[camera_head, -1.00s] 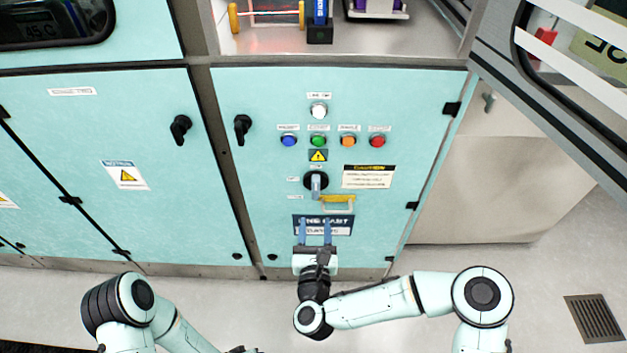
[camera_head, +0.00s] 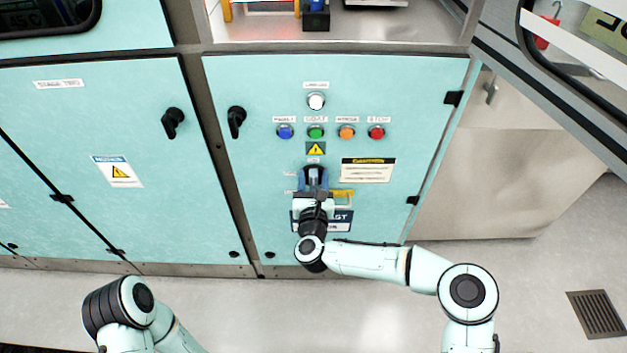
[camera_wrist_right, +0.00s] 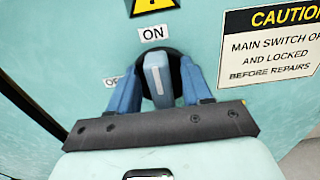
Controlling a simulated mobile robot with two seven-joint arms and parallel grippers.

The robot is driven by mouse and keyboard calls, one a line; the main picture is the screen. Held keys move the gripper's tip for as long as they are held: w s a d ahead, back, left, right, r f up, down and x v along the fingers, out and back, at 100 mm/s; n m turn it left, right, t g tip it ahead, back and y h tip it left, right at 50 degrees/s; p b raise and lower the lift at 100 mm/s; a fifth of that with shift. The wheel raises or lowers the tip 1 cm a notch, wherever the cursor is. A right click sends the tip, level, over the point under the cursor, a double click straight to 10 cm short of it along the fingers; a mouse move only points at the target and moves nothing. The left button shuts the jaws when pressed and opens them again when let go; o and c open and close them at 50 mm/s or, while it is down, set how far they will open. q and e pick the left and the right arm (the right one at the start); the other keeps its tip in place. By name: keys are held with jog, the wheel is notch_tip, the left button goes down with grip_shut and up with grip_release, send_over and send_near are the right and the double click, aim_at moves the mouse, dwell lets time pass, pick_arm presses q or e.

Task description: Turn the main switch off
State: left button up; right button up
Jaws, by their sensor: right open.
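The main switch is a rotary knob on a dark round base on the teal panel. In the right wrist view its grey-blue handle (camera_wrist_right: 158,80) stands upright, with its white line toward the ON label (camera_wrist_right: 153,34). An OFF label (camera_wrist_right: 112,80) at the left is partly hidden. My right gripper (camera_wrist_right: 158,88) is open, with one blue finger on each side of the handle. In the head view the right gripper (camera_head: 314,180) is at the switch and largely covers it. My left arm is at the lower left; its gripper is out of view.
Blue (camera_head: 285,132), green (camera_head: 315,132), orange (camera_head: 346,132) and red (camera_head: 376,132) buttons sit above the switch, with a white lamp (camera_head: 316,101) higher. A yellow bar (camera_head: 344,193) is close right of the switch, below a caution sign (camera_head: 367,171).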

jog(key=shift+w, duration=0.1)
grip_shut()
jog(key=shift+n, duration=0.3)
jog(key=n, duration=0.3)
jog(key=shift+a+n, duration=0.2)
jog(key=shift+n, duration=0.2)
jog(key=n, duration=0.4)
jog(key=shift+a+f+n+p, duration=0.15)
jog(key=shift+a+n+p, duration=0.1)
jog(key=shift+n+p, duration=0.05)
pick_arm(q)
jog(key=shift+w+d+r+t, duration=0.15)
jog(key=shift+w+r+t, duration=0.25)
jog(key=shift+w+r, duration=0.5)
pick_arm(e)
jog(key=shift+a+f+n, duration=0.1)
jog(key=shift+f+n, duration=0.1)
jog(key=shift+n, duration=2)
jog(key=shift+f+n, duration=0.2)
jog(key=shift+n, duration=2)
